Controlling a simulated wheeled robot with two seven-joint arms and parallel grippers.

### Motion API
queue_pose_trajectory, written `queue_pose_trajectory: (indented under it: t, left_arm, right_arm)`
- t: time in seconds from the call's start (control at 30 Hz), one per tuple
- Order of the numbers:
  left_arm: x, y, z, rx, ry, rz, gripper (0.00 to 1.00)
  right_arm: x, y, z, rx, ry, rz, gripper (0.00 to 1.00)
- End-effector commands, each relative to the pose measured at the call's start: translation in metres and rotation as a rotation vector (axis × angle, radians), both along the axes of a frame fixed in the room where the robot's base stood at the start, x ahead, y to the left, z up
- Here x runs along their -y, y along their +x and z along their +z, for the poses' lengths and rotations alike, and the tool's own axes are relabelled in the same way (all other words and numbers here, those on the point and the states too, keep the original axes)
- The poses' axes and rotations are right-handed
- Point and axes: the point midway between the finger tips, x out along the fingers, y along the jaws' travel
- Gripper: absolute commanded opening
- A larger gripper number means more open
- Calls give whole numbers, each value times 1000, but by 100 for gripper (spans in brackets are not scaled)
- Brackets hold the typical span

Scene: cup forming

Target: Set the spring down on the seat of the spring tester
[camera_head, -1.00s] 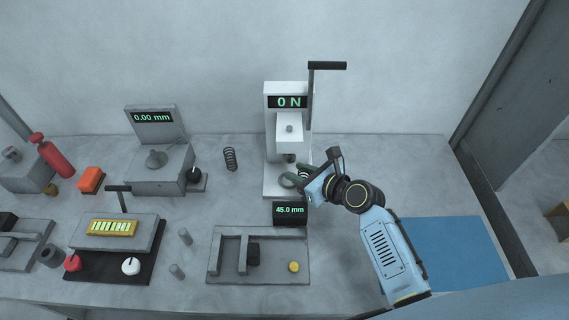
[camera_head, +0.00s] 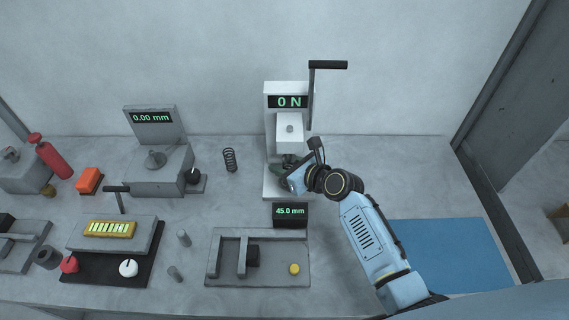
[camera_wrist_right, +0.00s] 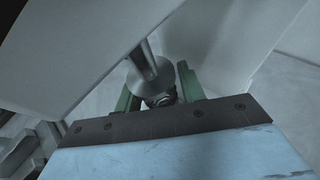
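The spring tester (camera_head: 274,130) is white, with a "0 N" display and a black-handled lever. My right gripper (camera_head: 280,174) is at the tester, low under its press head, over the base where the seat is. In the right wrist view, its green fingers (camera_wrist_right: 158,92) stand on either side of a dark coiled spring (camera_wrist_right: 161,100), seemingly closed on it. The tester's round metal plunger (camera_wrist_right: 150,78) is just above the spring. The spring's lower end and the seat are hidden, so I cannot tell whether they touch. My left gripper is out of view.
Another dark spring (camera_head: 230,159) stands left of the tester. A black "45.0 mm" display (camera_head: 290,215) and a grey fixture tray (camera_head: 216,270) are in front. A grey gauge (camera_head: 152,124) is further left; a blue mat (camera_head: 455,255) lies at right.

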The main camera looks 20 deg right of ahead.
Motion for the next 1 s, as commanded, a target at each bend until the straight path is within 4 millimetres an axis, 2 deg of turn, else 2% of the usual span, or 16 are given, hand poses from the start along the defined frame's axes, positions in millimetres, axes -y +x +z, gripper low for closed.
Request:
queue_pose_trajectory:
  t: [0.1, 0.47, 1.0]
  left_arm:
    - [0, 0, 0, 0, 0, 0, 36]
    - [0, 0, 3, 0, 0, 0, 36]
    - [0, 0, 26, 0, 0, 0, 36]
  right_arm:
    - [0, 0, 0, 0, -1, 0, 51]
    - [3, -4, 5, 1, -2, 0, 51]
    - [47, -86, 44, 1, -2, 1, 51]
